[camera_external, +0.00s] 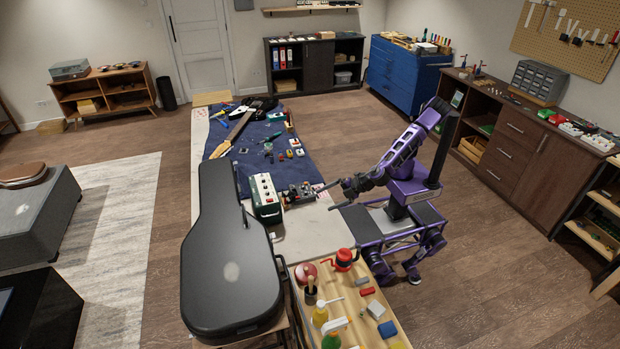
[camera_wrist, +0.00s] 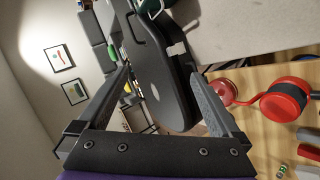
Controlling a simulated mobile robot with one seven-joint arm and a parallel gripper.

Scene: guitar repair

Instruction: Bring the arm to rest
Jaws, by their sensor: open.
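My gripper (camera_external: 331,196) is at the end of my purple arm, over the right edge of the long workbench (camera_external: 315,229). It sits near a small dark device (camera_external: 298,193) beside the green-and-white box; whether it touches the device is unclear in the outside view. In the wrist view my gripper (camera_wrist: 165,80) shows two fingers spread wide apart with nothing held between them. Beyond the fingers, the black guitar case (camera_wrist: 165,65) is seen tilted in the wrist view.
The black guitar case (camera_external: 225,265) lies along the bench's left side. The green-and-white box (camera_external: 265,195) stands mid-bench. A wooden board (camera_external: 345,290) in front holds bottles and a red-and-black round item (camera_external: 344,258), also in the wrist view (camera_wrist: 285,98). Floor right of my base is clear.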

